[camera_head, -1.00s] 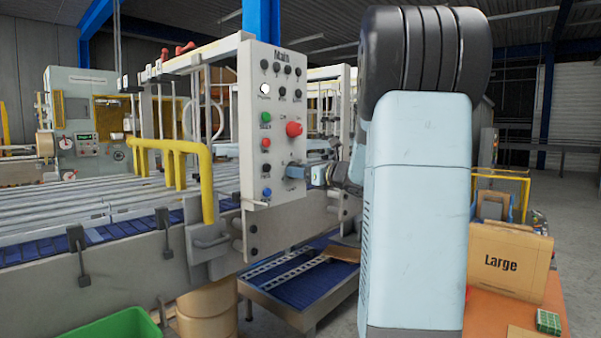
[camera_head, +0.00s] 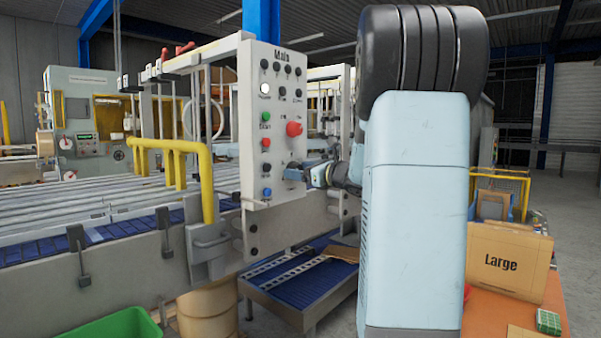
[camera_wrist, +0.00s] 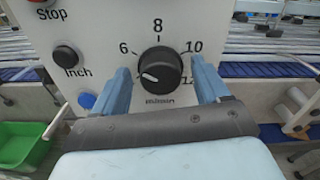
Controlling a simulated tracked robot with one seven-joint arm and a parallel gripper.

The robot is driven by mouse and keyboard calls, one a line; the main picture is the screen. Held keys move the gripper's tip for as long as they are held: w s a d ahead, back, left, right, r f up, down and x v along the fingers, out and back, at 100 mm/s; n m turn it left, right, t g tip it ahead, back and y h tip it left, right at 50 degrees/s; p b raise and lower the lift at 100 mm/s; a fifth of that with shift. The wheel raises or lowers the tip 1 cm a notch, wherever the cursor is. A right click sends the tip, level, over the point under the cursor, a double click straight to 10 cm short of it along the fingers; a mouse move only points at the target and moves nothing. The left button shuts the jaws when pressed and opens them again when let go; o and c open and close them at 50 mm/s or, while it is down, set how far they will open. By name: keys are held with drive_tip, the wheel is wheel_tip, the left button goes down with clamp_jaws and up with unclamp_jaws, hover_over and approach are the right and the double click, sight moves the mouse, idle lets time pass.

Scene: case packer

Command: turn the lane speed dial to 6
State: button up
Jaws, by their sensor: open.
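The lane speed dial (camera_wrist: 160,70) is a round black knob on the white control panel (camera_wrist: 95,20) in the wrist view. Its white pointer mark points to the lower left, below the printed 6. The 6, 8, 10 and 12 show around it; any lower number is hidden by the left finger. My gripper (camera_wrist: 160,68) is open, with one blue finger on each side of the dial. Gaps show between fingers and knob. In the head view my gripper (camera_head: 296,173) is at the lower right of the panel, and the dial cannot be made out clearly there.
A black Inch button (camera_wrist: 66,56) and a blue button (camera_wrist: 86,100) sit close left of the dial. In the head view a red knob (camera_head: 294,129) is just above my gripper. A yellow pipe rail (camera_head: 207,180) stands left of the panel.

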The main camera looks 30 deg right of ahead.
drive_tip(key=v, duration=1.3)
drive_tip(key=shift+s, duration=0.4)
drive_tip(key=s+a+f+n+g+y, duration=0.1)
drive_tip(key=s+a+f+n+g, duration=0.2)
drive_tip(key=a, duration=0.4)
drive_tip(key=s+a+f+n+g, duration=0.2)
drive_tip(key=a+n+g, duration=0.1)
drive_tip(key=a+n, duration=0.4)
drive_tip(key=s+a+f+n+g+y, duration=0.1)
drive_tip(key=s+a+f+n+g, duration=0.15)
drive_tip(key=a, duration=0.55)
drive_tip(key=s+a+f+n+g+h, duration=0.1)
drive_tip(key=s+f+n+h, duration=0.1)
drive_tip(key=s+n+h, duration=0.2)
drive_tip(key=s+a+f+n+g+h, duration=0.2)
drive_tip(key=s+f+n+h, duration=0.1)
drive_tip(key=s+n, duration=0.7)
drive_tip(key=shift+a+n+h, duration=0.3)
drive_tip(key=shift+n+h, duration=0.3)
drive_tip(key=shift+n, duration=1.25)
drive_tip(key=shift+f, duration=0.1)
